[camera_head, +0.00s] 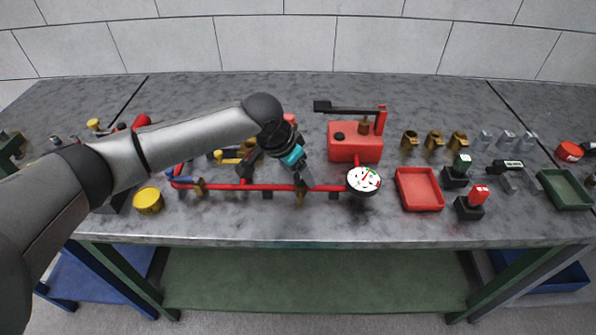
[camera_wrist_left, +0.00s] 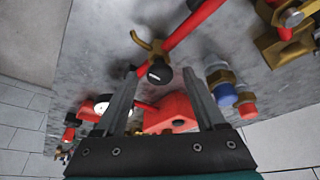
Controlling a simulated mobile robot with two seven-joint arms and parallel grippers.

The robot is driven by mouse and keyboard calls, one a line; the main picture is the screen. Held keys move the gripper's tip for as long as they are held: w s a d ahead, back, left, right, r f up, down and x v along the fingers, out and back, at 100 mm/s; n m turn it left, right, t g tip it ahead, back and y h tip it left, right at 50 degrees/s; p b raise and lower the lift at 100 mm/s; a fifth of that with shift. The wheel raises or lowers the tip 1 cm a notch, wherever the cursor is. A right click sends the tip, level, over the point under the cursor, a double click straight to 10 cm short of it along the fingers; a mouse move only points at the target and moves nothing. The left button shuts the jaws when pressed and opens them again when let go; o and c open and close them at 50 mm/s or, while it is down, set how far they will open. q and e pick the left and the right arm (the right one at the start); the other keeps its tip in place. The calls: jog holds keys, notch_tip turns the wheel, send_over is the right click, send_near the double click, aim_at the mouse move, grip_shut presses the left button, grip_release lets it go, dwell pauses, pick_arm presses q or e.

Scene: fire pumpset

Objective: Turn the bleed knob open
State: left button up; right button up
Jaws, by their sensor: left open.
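A small round black knob (camera_wrist_left: 158,72), which looks like the bleed knob, sits by a brass fitting (camera_wrist_left: 150,46) on the red pipe. In the head view the brass fitting (camera_head: 300,197) shows under my left gripper (camera_head: 305,176), and the knob itself is hidden or too small to tell. In the left wrist view my left gripper (camera_wrist_left: 161,78) is open, with its fingers on either side of the knob in the picture. I see no finger closed on it, and the exact gap is hard to tell. My right gripper is not in view.
A white gauge (camera_head: 363,179) stands right of the fitting, with the red pump tank (camera_head: 355,142) behind. The red pipe (camera_head: 235,187) runs left. A red tray (camera_head: 419,188), switches and brass fittings sit further right. A yellow cap (camera_head: 148,200) lies left. The front bench strip is clear.

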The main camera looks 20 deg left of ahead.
pick_arm(q)
grip_shut()
dwell(0.5)
